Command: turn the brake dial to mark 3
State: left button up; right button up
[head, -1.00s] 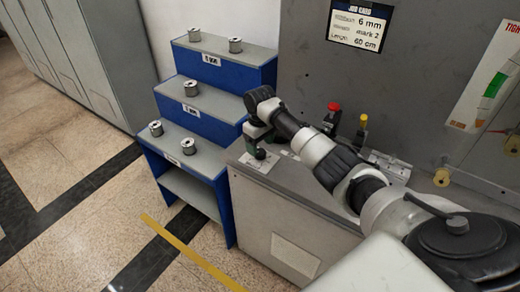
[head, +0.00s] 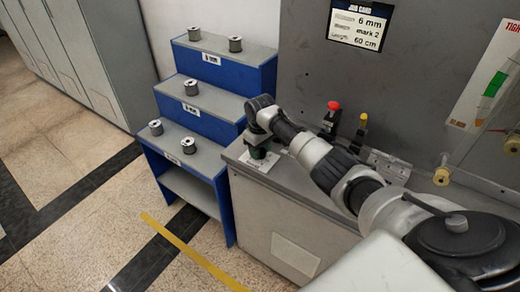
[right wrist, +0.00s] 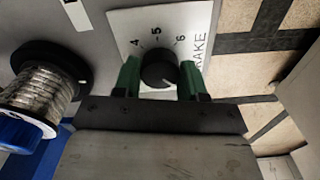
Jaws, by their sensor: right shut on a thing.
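The brake dial (right wrist: 158,74) is a round black knob on a white plate (right wrist: 120,22) with marks 4, 5 and 6 and part of the word BRAKE showing. Mark 3 is not visible, and I cannot make out where the dial points. My right gripper (right wrist: 161,80) has its green fingers on both sides of the dial and is shut on it. In the head view my right gripper (head: 260,152) is low over the plate (head: 259,163) on the grey cabinet top and hides the dial. My left gripper is not in view.
A blue stepped rack (head: 222,138) with several spools stands left of the cabinet (head: 285,205). A red button (head: 333,105) and a yellow-topped lever (head: 362,120) stand behind my right arm. The job card (head: 361,22) reads 6 mm, mark 2, 60 cm.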

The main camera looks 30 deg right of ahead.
jog(key=shift+r+m+p, duration=0.2)
jog(key=shift+m+p, duration=0.7)
jog(key=shift+p, duration=0.05)
jog(key=m+p, duration=0.2)
jog(key=shift+m, duration=0.3)
jog(key=m+p, duration=0.2)
jog(key=m, duration=0.1)
jog(key=shift+m, duration=0.3)
jog(key=m+p, duration=0.1)
jog(key=m, duration=0.2)
jog(key=shift+m, duration=0.3)
jog(key=m+p, duration=0.1)
jog(key=m, duration=0.2)
jog(key=shift+f+m, duration=0.1)
jog(key=shift+m, duration=0.2)
jog(key=m, duration=0.3)
jog(key=shift+m+p, duration=0.3)
jog(key=shift+m, duration=0.1)
jog(key=m, duration=0.3)
jog(key=shift+m, duration=2.3)
